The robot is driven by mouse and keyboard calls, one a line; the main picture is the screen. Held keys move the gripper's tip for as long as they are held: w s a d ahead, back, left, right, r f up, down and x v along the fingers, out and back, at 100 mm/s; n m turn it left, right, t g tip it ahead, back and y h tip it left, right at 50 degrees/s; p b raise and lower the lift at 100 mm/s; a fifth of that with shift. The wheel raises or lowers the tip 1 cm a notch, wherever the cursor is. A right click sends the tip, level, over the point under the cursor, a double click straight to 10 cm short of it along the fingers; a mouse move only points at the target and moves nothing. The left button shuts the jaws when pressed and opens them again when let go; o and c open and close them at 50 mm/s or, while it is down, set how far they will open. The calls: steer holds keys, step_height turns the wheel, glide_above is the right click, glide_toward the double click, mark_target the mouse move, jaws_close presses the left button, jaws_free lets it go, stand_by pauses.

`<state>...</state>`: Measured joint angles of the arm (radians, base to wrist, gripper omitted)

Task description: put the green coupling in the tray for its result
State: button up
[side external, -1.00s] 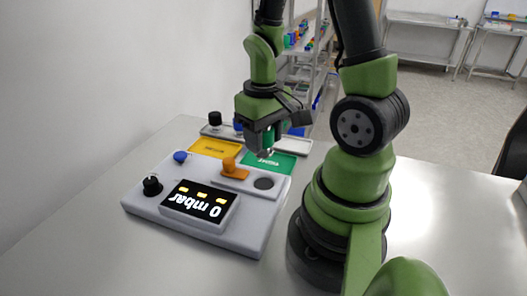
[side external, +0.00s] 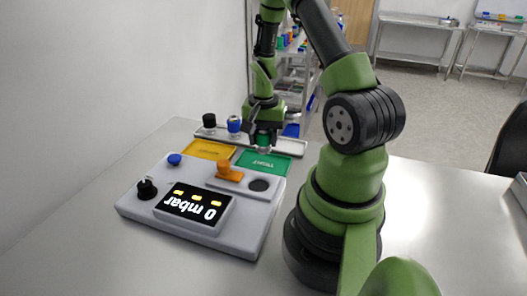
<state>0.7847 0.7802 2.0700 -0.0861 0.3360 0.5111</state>
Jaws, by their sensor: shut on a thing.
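My gripper (side external: 263,146) is shut on the green coupling (side external: 263,141), which shows only in part between the fingers. It is held over the far edge of the green tray (side external: 259,165), near the grey rack behind it. I cannot tell how high it is. The green tray carries white lettering, and a yellow tray (side external: 207,149) lies to its left. The tester (side external: 245,240) has a display (side external: 195,204) that reads 0 mbar with several small yellow marks. An orange clamp (side external: 226,171) stands on the tester beside a dark round seat (side external: 259,185) that is empty.
A long grey rack (side external: 290,147) behind the trays holds a black coupling (side external: 209,121) and a blue coupling (side external: 234,125). A black knob (side external: 147,188) and a blue button (side external: 174,159) rise from the tester. The table at front left is clear.

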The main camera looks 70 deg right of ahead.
mark_target(263, 148)
steer(key=shift+f, duration=2)
steer(key=shift+f, duration=0.15)
steer(key=o, duration=1.1)
